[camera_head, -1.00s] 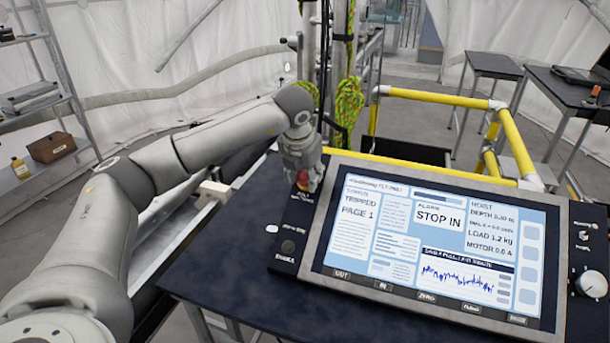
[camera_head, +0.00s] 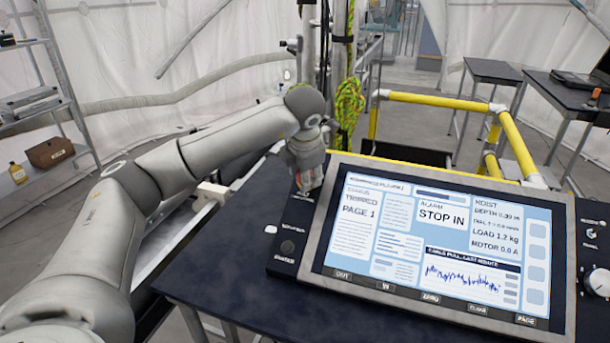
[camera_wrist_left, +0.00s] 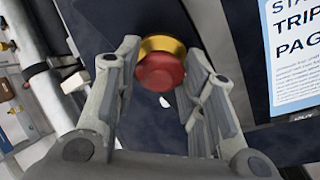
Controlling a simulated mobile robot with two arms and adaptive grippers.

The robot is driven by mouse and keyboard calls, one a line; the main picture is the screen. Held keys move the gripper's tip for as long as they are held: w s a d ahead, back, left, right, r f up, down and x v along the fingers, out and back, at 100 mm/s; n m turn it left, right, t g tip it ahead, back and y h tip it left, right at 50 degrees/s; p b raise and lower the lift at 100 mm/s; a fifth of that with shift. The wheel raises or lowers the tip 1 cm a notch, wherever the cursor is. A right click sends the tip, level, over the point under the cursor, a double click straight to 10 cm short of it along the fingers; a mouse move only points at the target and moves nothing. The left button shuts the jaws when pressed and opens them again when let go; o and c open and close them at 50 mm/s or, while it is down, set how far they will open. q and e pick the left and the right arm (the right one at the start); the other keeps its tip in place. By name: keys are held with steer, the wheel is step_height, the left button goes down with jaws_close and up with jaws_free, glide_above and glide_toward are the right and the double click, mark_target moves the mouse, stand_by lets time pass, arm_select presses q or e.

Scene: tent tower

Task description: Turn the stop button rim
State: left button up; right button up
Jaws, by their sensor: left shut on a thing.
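The stop button has a red cap (camera_wrist_left: 160,72) and a yellow rim (camera_wrist_left: 163,44), seen in the left wrist view. It sits at the upper left of the console (camera_head: 287,247). My left gripper (camera_head: 308,182) reaches down onto it, and its fingers (camera_wrist_left: 165,72) lie on either side of the button, shut on it. In the head view the gripper hides nearly all of the button. The console screen (camera_head: 440,240) reads "TRIPPED", "PAGE 1" and "ALARM STOP IN". My right gripper is not in view.
The console stands on a dark table (camera_head: 215,262). Behind it are a yellow rail (camera_head: 430,98) and a green-yellow rope (camera_head: 348,103) beside upright poles. A shelf with a brown box (camera_head: 50,152) is at the left. A white knob (camera_head: 596,283) is at the right.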

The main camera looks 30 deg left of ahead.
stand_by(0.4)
arm_select(q)
steer(key=o, duration=1)
steer(key=shift+f, duration=0.1)
steer(key=v, duration=1.2)
steer(key=shift+w, duration=0.1)
